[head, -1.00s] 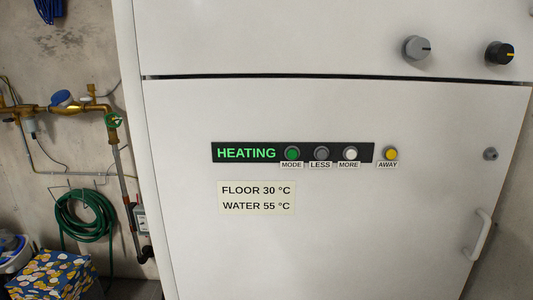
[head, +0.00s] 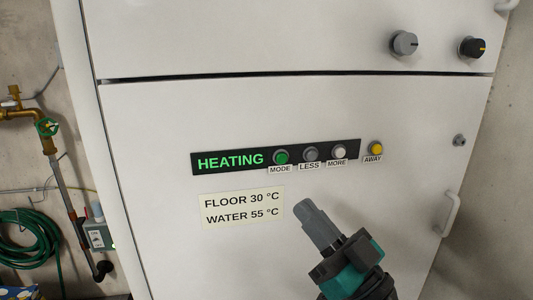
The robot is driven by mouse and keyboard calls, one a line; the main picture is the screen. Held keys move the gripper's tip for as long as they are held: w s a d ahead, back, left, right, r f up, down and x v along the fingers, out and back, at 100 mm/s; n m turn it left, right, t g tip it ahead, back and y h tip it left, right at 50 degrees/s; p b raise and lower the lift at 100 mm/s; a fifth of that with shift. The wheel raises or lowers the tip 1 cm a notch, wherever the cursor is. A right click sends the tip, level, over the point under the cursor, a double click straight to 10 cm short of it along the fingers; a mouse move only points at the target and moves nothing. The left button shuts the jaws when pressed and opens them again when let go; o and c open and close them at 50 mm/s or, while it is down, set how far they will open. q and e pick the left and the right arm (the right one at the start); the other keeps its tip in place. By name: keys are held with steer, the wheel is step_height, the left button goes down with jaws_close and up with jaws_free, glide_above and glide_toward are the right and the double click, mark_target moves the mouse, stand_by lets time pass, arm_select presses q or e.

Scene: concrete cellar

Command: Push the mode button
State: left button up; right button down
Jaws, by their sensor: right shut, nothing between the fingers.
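The green MODE button (head: 281,157) sits on the dark strip (head: 228,160) of the white heating cabinet, right of the lit green word HEATING. The grey LESS button (head: 311,154) and white MORE button (head: 340,152) are beside it, and the yellow AWAY button (head: 375,148) is farther right, off the strip. My right gripper (head: 306,207) is shut and empty. In the picture its tips lie below the buttons, right of the label. I cannot tell how far they are from the panel. My left gripper is out of view.
A label (head: 242,208) reads FLOOR 30 °C and WATER 55 °C. A grey knob (head: 404,43) and a black knob (head: 472,47) are on the upper panel. A door handle (head: 448,214) sticks out at right. Pipes and a green hose (head: 28,240) are on the left wall.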

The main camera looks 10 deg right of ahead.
mark_target(282, 158)
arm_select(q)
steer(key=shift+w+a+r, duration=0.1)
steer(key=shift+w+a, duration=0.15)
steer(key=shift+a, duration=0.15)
arm_select(e)
step_height(282, 158, up, 3)
steer(key=shift+w+f+t+y, duration=0.1)
steer(key=shift+w+t+y, duration=0.05)
steer(key=shift+t+y, duration=0.2)
steer(key=shift+w, duration=0.15)
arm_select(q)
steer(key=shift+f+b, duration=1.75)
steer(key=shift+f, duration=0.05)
arm_select(e)
steer(key=shift+w+a, duration=0.2)
steer(key=shift+w, duration=4.05)
steer(key=shift+w, duration=0.1)
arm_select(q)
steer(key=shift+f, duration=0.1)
arm_select(e)
steer(key=shift+w, duration=0.35)
